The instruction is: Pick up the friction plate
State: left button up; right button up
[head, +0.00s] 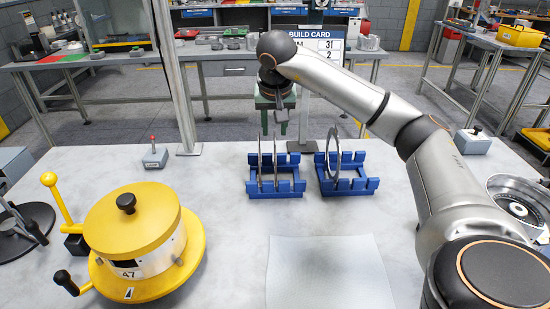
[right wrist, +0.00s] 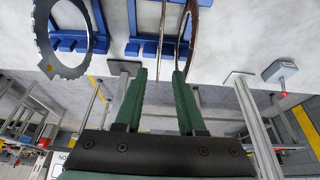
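Thin upright plates (head: 261,160) stand edge-on in the left blue rack (head: 290,187) in the head view; I cannot tell for certain which is the friction plate. In the right wrist view, a thin grey plate (right wrist: 161,35) and a brownish plate (right wrist: 195,35) stand side by side. My right gripper (head: 281,118) is above and behind this rack. Its green fingers (right wrist: 160,74) are open, with the grey plate's edge in line with the gap and the brownish one near the right fingertip. Contact is unclear. My left gripper is out of view.
A second blue rack (head: 354,187) holds a toothed steel ring (head: 333,160), which also shows in the right wrist view (right wrist: 42,45). A yellow-lidded drum (head: 132,222) stands left. A small red-knobbed box (head: 155,158) stands behind. A pale mat (head: 328,275) lies empty in front.

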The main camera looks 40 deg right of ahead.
jog(key=x, duration=0.7)
jog(key=shift+d, duration=0.15)
grip_shut()
jog(key=shift+r, duration=0.1)
dwell(1.1)
